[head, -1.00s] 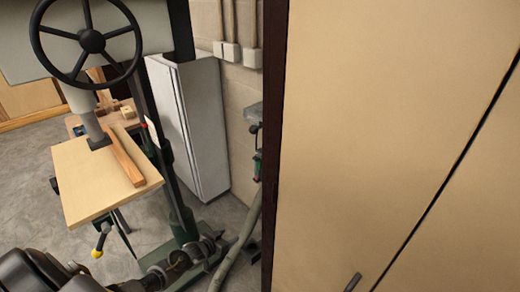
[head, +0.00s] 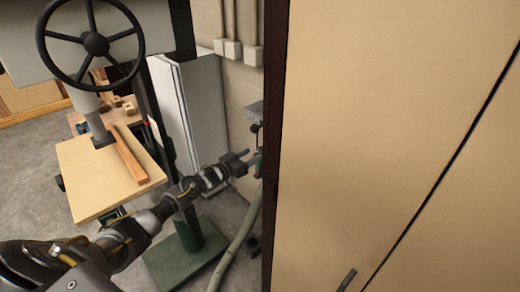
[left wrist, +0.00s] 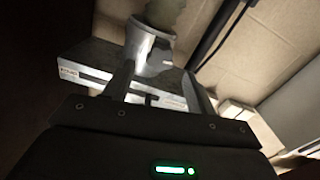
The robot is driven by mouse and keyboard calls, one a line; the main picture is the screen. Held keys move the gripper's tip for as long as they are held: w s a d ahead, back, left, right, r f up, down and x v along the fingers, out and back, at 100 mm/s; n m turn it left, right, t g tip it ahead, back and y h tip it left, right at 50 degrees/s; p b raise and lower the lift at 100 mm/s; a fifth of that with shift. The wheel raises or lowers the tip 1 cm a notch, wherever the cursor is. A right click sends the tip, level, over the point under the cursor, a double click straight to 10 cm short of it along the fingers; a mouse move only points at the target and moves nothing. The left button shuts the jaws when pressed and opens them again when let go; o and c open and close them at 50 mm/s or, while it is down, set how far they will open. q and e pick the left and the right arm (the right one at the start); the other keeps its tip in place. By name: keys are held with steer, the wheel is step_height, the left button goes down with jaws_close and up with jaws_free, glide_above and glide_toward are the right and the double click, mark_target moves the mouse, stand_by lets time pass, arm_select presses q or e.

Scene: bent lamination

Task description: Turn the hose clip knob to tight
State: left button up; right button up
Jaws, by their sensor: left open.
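My left gripper (head: 243,160) is open beside a small green fitting (head: 258,160) above the hose, at the cupboard's dark edge. In the left wrist view my gripper's two dark fingers (left wrist: 160,90) stand apart with nothing clearly held between them. A pale grey collar (left wrist: 148,45) around the hose end shows just beyond and between the fingers. A small dark part (left wrist: 150,98) shows between the fingers; I cannot tell if it is the clip knob. A flat grey box (left wrist: 92,66) with a light front strip lies behind. My right gripper is not in view.
The pale hose (head: 240,245) runs down to the floor. A large beige cupboard (head: 380,130) fills the right side close by. A white cabinet (head: 205,115) stands behind my arm. The machine's wooden table (head: 95,180) and green base (head: 185,262) are on the left.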

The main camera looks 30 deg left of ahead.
mark_target(259, 151)
arm_select(q)
steer(key=shift+x, duration=2.8)
steer(key=c, duration=1)
